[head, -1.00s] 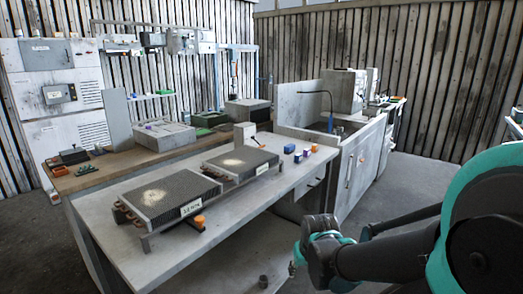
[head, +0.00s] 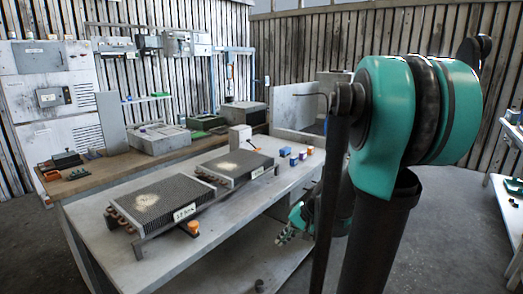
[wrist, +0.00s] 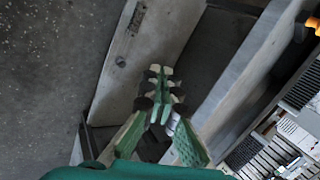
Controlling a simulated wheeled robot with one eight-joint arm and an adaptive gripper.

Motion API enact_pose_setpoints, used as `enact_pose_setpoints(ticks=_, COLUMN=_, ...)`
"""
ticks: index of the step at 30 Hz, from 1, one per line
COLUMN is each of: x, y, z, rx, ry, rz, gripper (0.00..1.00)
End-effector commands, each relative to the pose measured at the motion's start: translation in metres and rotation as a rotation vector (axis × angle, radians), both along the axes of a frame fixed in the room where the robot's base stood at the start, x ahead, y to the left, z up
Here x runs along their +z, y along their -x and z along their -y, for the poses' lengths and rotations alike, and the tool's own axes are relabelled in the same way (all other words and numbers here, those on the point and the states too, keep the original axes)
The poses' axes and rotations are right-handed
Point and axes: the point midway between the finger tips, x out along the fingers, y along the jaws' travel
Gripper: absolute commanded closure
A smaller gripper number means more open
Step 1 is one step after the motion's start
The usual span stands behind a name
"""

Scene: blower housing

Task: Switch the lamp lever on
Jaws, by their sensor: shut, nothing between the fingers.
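My gripper (head: 283,238) hangs beside the right front edge of the grey workbench (head: 120,236), below its top. In the wrist view my gripper (wrist: 160,92) has its green fingers drawn together, with nothing held between them. A small white box (head: 240,139) stands at the back of the workbench, with a small orange-tipped lever (head: 255,146) at its right side. I cannot tell for certain that this is the lamp lever, or its position. My gripper is well apart from it, lower and nearer to the camera.
Two dark finned blocks (head: 162,196) lie on a rack on the workbench. An orange knob (head: 194,226) is at its front end. Small blue boxes (head: 285,152) stand near the right edge. My arm covers much of the right side. Open floor (head: 455,230) lies to the right.

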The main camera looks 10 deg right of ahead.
Motion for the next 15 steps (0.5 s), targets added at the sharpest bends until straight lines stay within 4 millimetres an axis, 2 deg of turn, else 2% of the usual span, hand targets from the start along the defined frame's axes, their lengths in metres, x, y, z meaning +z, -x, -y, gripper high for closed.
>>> enact_pose_setpoints(ticks=1, x=0.006, y=-0.019, z=0.005, rx=-0.044, ry=-0.077, rz=-0.015, gripper=1.0)
enact_pose_setpoints(ticks=3, x=0.017, y=-0.043, z=0.01, rx=-0.095, ry=-0.196, rz=-0.035, gripper=1.0)
enact_pose_setpoints(ticks=9, x=0.047, y=-0.102, z=0.041, rx=-0.204, ry=-0.518, rz=-0.071, gripper=1.0)
enact_pose_setpoints(ticks=15, x=0.067, y=-0.135, z=0.078, rx=-0.247, ry=-0.74, rz=-0.079, gripper=1.0)
